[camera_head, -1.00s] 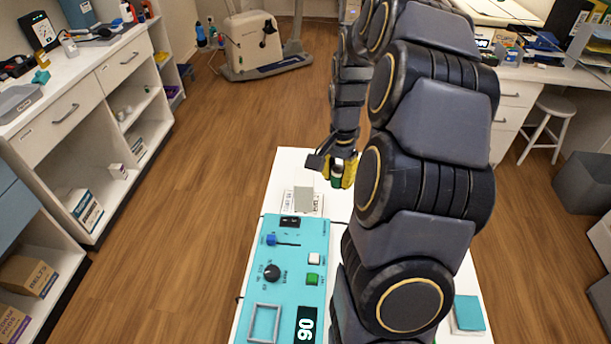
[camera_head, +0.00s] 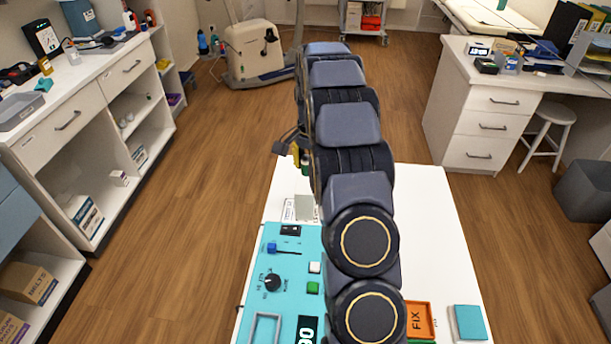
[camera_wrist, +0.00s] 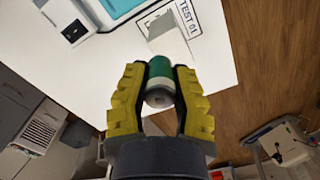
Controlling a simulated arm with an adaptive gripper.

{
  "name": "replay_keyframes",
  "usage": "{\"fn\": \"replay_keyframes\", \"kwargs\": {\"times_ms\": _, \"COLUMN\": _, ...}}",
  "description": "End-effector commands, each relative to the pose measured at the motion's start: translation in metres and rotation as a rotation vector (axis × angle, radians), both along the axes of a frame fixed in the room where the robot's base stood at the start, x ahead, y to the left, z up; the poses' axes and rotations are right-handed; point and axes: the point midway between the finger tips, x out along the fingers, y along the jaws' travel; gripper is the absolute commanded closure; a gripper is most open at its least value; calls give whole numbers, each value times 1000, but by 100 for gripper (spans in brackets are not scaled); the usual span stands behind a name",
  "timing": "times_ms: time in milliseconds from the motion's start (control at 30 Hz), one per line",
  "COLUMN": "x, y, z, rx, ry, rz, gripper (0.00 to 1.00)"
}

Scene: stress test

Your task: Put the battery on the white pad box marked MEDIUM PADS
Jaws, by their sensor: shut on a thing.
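My gripper (camera_wrist: 160,90) is shut on the battery (camera_wrist: 160,83), a green cylinder with a pale grey end, in the wrist view. It holds the battery above the white table (camera_wrist: 105,75), near a card marked TEST 01 (camera_wrist: 190,20). In the head view, my gripper (camera_head: 298,154) is partly hidden by my arm, over the far left part of the table. A carton at the lower left edge (camera_head: 12,328) shows part of a word and PADS, but it looks brown and is cut off. I cannot make out a white box marked MEDIUM PADS.
A turquoise control panel (camera_head: 262,305) with knobs lies on the table. An orange FIX tray (camera_head: 419,320) and a teal-topped block (camera_head: 469,323) are at its near right. Shelves on the left hold a white-and-blue box (camera_head: 84,215) and a BELTS carton (camera_head: 27,283). Floor separates them.

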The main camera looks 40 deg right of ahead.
Motion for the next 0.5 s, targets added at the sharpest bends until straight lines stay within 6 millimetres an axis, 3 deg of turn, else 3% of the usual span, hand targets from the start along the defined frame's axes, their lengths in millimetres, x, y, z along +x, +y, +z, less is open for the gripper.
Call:
{"fn": "replay_keyframes", "kwargs": {"times_ms": 100, "x": 12, "y": -8, "z": -19, "rx": 1, "ry": 1, "rz": 0, "gripper": 100}}
{"fn": "replay_keyframes", "kwargs": {"times_ms": 500, "x": 25, "y": -18, "z": -44, "rx": 1, "ry": 0, "rz": -3, "gripper": 100}}
